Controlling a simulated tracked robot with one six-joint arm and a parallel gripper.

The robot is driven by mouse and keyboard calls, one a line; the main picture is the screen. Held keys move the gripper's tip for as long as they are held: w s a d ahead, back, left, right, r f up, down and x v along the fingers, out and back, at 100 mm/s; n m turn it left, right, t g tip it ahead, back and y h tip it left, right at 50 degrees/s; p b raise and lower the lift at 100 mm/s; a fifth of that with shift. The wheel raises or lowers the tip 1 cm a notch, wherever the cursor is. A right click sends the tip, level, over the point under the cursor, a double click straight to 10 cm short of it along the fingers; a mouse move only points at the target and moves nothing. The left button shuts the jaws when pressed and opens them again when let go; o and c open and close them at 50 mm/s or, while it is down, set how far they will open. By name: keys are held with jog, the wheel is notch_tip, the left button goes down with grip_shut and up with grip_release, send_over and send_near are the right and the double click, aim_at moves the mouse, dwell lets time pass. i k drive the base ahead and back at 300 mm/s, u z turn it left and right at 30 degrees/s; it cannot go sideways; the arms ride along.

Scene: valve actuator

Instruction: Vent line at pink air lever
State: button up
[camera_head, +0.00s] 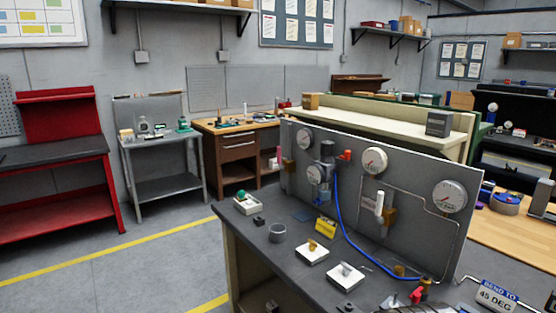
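A small pinkish-red lever-like part (416,296) stands at the front right of the dark bench (262,258), next to a brass and dark fitting (425,285). I cannot tell for sure that it is the pink air lever. A blue hose (346,225) runs down the grey upright panel (420,185) and ends near that fitting. A red-orange knob (345,155) sits higher on the panel, beside a grey regulator. A white handle (379,203) stands by a brass valve body (389,218). My gripper is not in view.
Several round gauges (374,160) are on the panel. White-based parts (346,277), a grey cup (277,233) and a yellow sign (325,227) stand on the bench. A "BEND TO 45 DEG" sign (496,297) is at lower right. Open floor (150,265) lies left.

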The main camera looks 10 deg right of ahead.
aim_at(283, 167)
jog(key=z, duration=0.05)
jog(key=k, duration=0.6)
jog(key=u, duration=0.3)
jog(key=i, duration=0.75)
jog(key=u, duration=0.65)
jog(key=i, duration=0.75)
jog(key=u, duration=0.35)
jog(key=i, duration=2.2)
jog(key=z, duration=0.3)
